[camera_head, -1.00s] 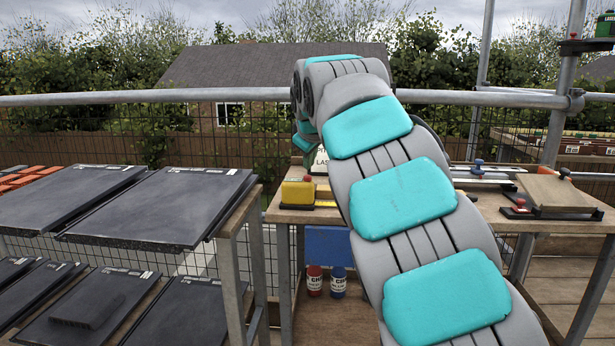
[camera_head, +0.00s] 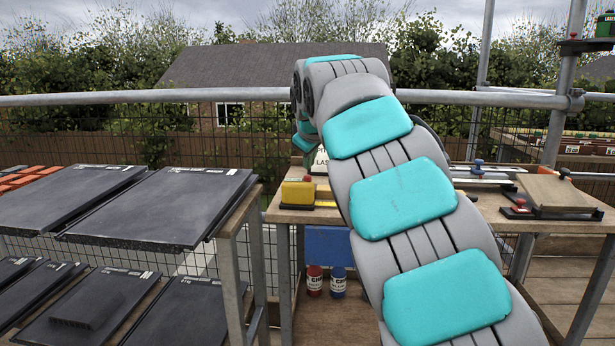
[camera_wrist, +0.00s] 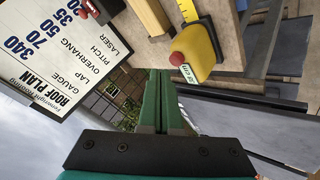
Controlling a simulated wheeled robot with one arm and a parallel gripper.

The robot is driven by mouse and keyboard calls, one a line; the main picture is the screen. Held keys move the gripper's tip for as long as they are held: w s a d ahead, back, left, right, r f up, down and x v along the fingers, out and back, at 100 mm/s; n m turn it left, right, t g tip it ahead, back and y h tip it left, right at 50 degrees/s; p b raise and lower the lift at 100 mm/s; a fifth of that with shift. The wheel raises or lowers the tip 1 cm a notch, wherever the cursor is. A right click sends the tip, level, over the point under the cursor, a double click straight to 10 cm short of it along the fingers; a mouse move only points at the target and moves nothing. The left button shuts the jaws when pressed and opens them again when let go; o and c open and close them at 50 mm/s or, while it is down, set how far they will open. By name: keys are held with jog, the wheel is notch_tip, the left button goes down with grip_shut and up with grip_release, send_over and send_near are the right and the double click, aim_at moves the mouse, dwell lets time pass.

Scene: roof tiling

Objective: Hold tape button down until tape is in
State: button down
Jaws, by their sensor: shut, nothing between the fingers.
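The tape measure is a yellow block with a red button on top. In the head view the tape measure (camera_head: 297,193) sits on the left end of the wooden bench, with a short yellow strip (camera_head: 325,204) at its right. In the wrist view the tape measure (camera_wrist: 199,62) is right of my fingers, with its red button (camera_wrist: 177,58) and a small label reading 35 cm. My gripper (camera_wrist: 158,73) has its green fingers shut together and empty. The fingertips appear close to the button but apart from it. In the head view my arm mostly hides the gripper.
A roof plan sign (camera_wrist: 55,60) stands at the left of the wrist view. Dark tiles (camera_head: 160,205) lie on a rack left of the bench. A board on a red-knobbed device (camera_head: 552,194) sits on the bench's right. Two bottles (camera_head: 315,281) stand below.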

jog(key=shift+f, duration=0.1)
jog(key=shift+f+b, duration=0.35)
jog(key=shift+b, duration=0.1)
jog(key=shift+f+b, duration=0.45)
jog(key=shift+f, duration=0.05)
dwell(0.7)
jog(key=shift+r, duration=0.1)
dwell(0.3)
jog(key=shift+r+p, duration=0.65)
jog(key=shift+r, duration=0.15)
jog(key=shift+r, duration=0.15)
notch_tip(320, 180, up, 5)
jog(key=p, duration=0.3)
jog(key=shift+p, duration=0.35)
